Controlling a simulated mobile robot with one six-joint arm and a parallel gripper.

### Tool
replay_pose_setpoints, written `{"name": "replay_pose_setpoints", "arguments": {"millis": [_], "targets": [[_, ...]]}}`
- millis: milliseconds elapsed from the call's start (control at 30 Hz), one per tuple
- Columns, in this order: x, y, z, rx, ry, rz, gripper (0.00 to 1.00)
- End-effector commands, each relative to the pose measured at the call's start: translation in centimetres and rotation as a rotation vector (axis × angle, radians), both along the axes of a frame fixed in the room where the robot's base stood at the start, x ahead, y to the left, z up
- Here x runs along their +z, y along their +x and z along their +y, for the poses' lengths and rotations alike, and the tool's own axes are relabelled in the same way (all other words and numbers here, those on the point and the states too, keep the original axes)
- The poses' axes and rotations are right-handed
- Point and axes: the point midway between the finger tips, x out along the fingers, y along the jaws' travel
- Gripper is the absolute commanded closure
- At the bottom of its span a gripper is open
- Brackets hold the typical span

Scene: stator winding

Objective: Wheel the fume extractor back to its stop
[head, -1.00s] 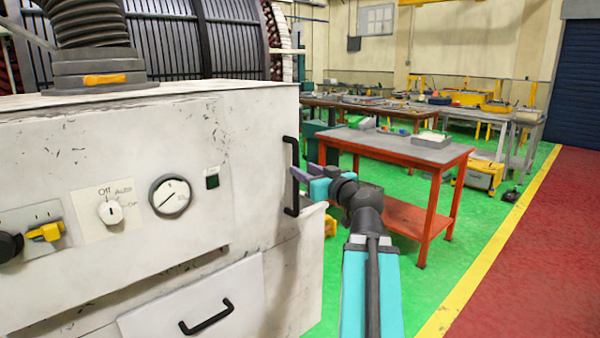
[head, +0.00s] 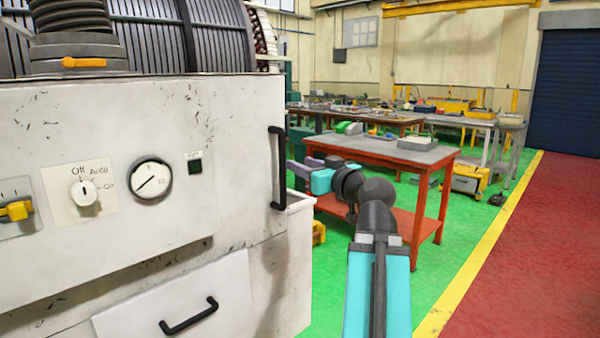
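The fume extractor (head: 130,240) is a scuffed white cabinet that fills the left of the view. A dark ribbed hose (head: 72,17) rises from its top. Its front has a knob (head: 83,193), a round gauge (head: 151,178) and a drawer with a black handle (head: 188,316). A black upright handle (head: 278,168) is at its right edge. My gripper (head: 301,168) is just right of this handle, fingers pointing left towards it. The fingers look spread, with nothing visible between them. A narrow gap seems to separate them from the handle. The stop is not identifiable.
A red workbench (head: 385,151) stands behind my arm, with more laden benches (head: 355,116) beyond. A large drum-like stator (head: 140,38) is behind the extractor. Green floor (head: 440,260) is open at right, bounded by a yellow line (head: 478,245) and red floor (head: 545,250).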

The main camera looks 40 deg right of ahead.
Motion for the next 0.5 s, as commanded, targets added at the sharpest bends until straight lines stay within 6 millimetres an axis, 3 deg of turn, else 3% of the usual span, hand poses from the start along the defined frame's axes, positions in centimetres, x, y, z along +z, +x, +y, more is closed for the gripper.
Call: {"name": "replay_pose_setpoints", "arguments": {"millis": [500], "targets": [[-0.1,-1.9,0.4,0.002,0.0,0.001,0.64]]}}
